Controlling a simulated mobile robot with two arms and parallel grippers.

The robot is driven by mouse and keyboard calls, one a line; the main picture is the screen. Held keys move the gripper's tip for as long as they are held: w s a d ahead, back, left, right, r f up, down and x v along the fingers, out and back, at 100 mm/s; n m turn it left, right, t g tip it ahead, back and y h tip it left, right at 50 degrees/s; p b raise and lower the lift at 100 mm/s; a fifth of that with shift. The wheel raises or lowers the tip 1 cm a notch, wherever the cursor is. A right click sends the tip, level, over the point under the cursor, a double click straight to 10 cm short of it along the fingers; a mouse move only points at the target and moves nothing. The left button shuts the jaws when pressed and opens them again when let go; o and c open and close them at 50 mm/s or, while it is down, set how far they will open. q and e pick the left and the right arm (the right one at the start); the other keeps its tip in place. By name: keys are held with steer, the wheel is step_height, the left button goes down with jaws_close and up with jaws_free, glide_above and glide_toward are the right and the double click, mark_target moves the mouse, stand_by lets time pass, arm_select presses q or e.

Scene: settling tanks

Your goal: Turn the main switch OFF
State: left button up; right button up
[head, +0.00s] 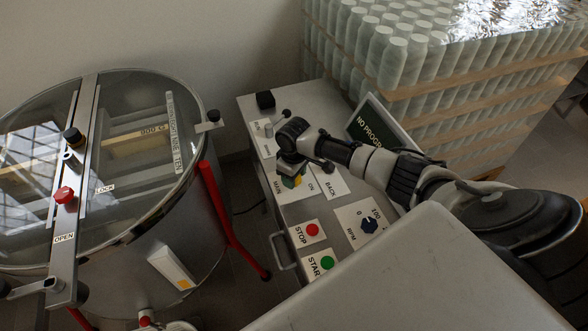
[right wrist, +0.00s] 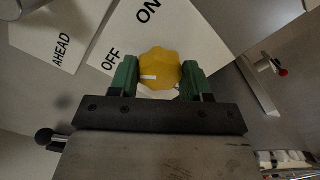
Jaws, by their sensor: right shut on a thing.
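The main switch is a yellow rotary knob (right wrist: 160,70) on a white plate (right wrist: 185,30) lettered ON and OFF. My right gripper (right wrist: 160,80) has its two green fingers on either side of the knob, shut on it. The knob's white mark is on its left side in the right wrist view, toward the side of the OFF lettering. In the head view my right gripper (head: 291,182) reaches down onto the MAIN plate of the control panel and mostly hides the knob. My left gripper is not in view.
The control panel carries a red STOP button (head: 312,230), a green START button (head: 327,263), a dark RPM knob (head: 369,225) and a tilted screen (head: 375,133). A glass-topped tank (head: 205,235) stands left. Wrapped bottles (head: 400,60) are stacked behind.

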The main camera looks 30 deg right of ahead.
steer(key=o, duration=0.9)
step_height(320, 180, up, 11)
steer(key=shift+f+b, duration=0.1)
steer(key=shift+b, duration=0.65)
steer(key=shift+f, duration=0.1)
